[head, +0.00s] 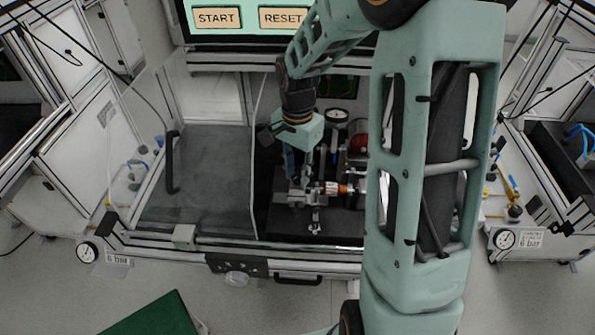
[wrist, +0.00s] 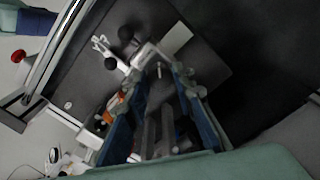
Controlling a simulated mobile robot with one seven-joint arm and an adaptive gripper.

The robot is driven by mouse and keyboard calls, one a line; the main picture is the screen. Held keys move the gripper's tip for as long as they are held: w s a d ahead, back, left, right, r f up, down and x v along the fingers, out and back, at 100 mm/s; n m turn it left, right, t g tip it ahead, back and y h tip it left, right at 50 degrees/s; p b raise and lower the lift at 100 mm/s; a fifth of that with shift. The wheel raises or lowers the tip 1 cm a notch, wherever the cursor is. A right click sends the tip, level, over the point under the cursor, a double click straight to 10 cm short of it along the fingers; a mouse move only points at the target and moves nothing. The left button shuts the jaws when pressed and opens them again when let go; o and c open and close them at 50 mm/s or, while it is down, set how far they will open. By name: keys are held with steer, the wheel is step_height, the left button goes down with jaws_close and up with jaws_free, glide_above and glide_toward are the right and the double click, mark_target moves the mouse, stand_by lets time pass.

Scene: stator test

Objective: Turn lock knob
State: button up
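My gripper (head: 303,168) points down over the metal clamp fixture (head: 316,197) inside the test bay. In the wrist view, the two blue fingers of my gripper (wrist: 155,78) stand apart on either side of the fixture's grey metal part (wrist: 147,55). I cannot tell whether either finger touches it. Which part is the lock knob is not clear. An orange part (wrist: 108,116) lies beside the left finger. My fingers hide some of the fixture.
A clear door with a black handle (head: 172,162) stands left of the fixture. A pressure gauge (head: 337,116) and a red part (head: 358,143) are behind it. A START/RESET screen (head: 250,18) hangs above. The dark bay floor left of the fixture looks clear.

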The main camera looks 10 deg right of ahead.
jaws_close()
steer(key=shift+n, duration=0.3)
steer(key=n, duration=0.3)
steer(key=shift+n, duration=0.3)
steer(key=n, duration=0.4)
steer(key=shift+n, duration=0.3)
steer(key=n, duration=0.4)
steer(key=shift+r, duration=0.1)
steer(key=shift+n+p, duration=0.55)
steer(key=shift+n, duration=1.55)
steer(key=shift+w, duration=0.1)
